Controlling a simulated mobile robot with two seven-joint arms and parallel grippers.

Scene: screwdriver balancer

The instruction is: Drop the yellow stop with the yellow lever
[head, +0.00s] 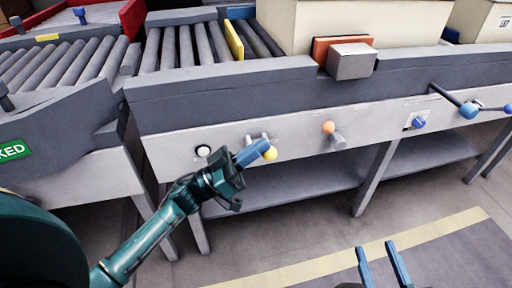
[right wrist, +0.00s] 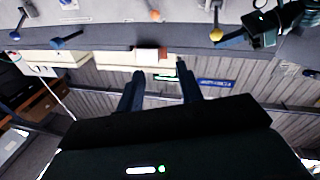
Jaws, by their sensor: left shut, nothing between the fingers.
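The yellow stop (head: 234,40) is a flat yellow plate that stands up across the grey rollers at the back. The yellow lever (head: 270,153) has a round yellow knob on the front panel of the conveyor; the knob also shows in the right wrist view (right wrist: 216,33). My left gripper (head: 257,150) is shut and empty, its blue fingertips right beside the knob. I cannot tell whether they touch it, and they hide part of the lever. My right gripper (head: 381,250) is open and empty, low at the bottom of the head view, away from the panel.
An orange-knobbed lever (head: 328,128) and a blue lever (head: 418,122) lie to the right on the panel. A round white button (head: 203,150) is to the left. A large box (head: 370,22) stands behind an orange plate (head: 323,48). Floor in front is open.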

